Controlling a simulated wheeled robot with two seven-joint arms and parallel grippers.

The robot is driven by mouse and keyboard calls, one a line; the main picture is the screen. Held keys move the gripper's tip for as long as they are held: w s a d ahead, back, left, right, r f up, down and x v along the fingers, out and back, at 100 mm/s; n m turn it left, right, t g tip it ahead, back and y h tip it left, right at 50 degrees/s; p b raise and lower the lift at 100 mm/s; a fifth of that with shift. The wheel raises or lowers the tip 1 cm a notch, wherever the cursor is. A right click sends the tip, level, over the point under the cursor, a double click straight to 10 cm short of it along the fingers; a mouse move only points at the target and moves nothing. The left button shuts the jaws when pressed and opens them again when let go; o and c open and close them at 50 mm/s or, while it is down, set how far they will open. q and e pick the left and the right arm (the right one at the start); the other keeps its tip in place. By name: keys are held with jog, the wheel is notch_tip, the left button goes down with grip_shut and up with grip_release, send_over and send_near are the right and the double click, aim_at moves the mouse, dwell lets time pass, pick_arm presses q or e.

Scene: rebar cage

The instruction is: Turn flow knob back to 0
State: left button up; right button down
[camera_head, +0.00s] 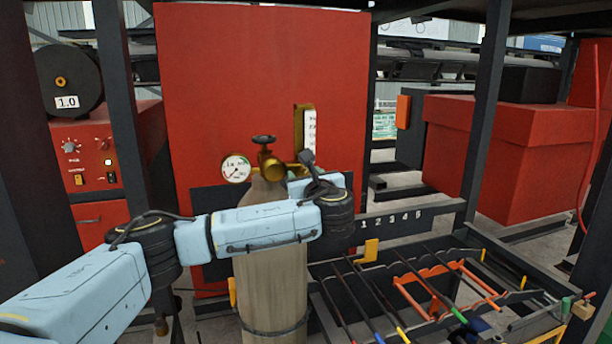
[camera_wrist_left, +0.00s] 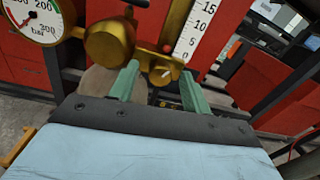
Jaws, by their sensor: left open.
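The flow meter (camera_head: 309,130) stands upright with a white scale, right of the brass regulator (camera_head: 272,167) on top of the tan gas cylinder (camera_head: 270,275). In the left wrist view, the flow meter scale (camera_wrist_left: 193,32) reads 0 to 15, and a small red ball (camera_wrist_left: 167,48) is near its low end. The brass flow knob (camera_wrist_left: 165,74) with a pale mark is below the tube. My left gripper (camera_wrist_left: 160,73) is open, its green fingers either side of the knob; contact is unclear. In the head view, my wrist hides the fingers. My right gripper is out of view.
A round pressure gauge (camera_head: 236,168) and a dark handwheel (camera_head: 264,140) are close left of the flow meter. A tall red panel (camera_head: 260,70) stands behind. A rack (camera_head: 430,290) with coloured rods lies at lower right, and dark posts flank the area.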

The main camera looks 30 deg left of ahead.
pick_arm(q)
jog(key=c, duration=1)
jog(key=shift+f+n, duration=0.1)
jog(key=shift+n, duration=0.2)
